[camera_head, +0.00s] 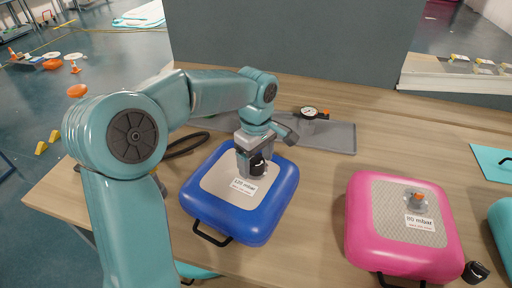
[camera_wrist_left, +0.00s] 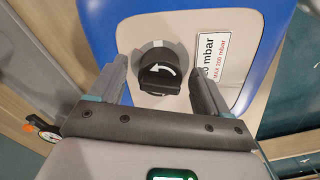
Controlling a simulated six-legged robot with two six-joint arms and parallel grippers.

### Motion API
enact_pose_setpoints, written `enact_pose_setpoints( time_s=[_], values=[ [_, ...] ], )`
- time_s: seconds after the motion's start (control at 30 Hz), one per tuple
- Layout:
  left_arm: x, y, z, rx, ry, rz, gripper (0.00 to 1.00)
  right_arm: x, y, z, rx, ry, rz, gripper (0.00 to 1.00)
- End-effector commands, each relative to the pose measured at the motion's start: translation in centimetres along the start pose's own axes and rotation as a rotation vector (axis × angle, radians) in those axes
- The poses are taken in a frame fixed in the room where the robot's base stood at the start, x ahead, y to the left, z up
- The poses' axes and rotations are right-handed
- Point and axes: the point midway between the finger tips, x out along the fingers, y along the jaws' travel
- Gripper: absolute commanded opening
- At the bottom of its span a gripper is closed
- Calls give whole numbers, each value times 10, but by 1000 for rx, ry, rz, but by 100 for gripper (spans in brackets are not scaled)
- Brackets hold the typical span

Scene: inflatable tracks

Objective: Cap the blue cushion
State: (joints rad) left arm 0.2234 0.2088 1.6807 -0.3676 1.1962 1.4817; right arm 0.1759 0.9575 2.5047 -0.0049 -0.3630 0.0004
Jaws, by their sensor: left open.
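The blue cushion (camera_head: 262,216) lies on the wooden table, with a beige panel and a white pressure label on top. A black cap (camera_wrist_left: 160,74) with a white curved arrow sits at the grey valve base on that panel; it also shows in the head view (camera_head: 258,168). Whether it is fully seated I cannot tell. My left gripper (camera_head: 252,158) is above the panel with its jaws open. In the wrist view its two fingers stand on either side of the cap, with gaps visible. My right gripper is not in view.
A pink cushion (camera_head: 361,232) with an uncapped grey-and-orange valve (camera_head: 416,202) lies to the right. A black cap (camera_head: 475,271) lies beside it. A grey tray (camera_head: 341,137) behind holds a gauge (camera_head: 310,113). A grey partition (camera_head: 300,45) stands at the back.

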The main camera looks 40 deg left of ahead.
Motion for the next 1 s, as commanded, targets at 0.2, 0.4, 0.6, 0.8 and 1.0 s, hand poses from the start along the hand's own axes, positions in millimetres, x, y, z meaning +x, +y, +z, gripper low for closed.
enact_pose_setpoints(
  time_s=[0.2,0.4,0.6,0.8,1.0],
  values=[
    [-42,1,0,1,1,7,78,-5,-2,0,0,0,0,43],
    [-97,1,0,0,1,6,78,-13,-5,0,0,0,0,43],
    [-140,0,0,0,0,4,78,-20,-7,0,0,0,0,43],
    [-159,0,0,0,0,1,78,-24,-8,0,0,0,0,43],
    [-161,0,0,0,0,1,78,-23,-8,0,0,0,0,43]
  ],
)
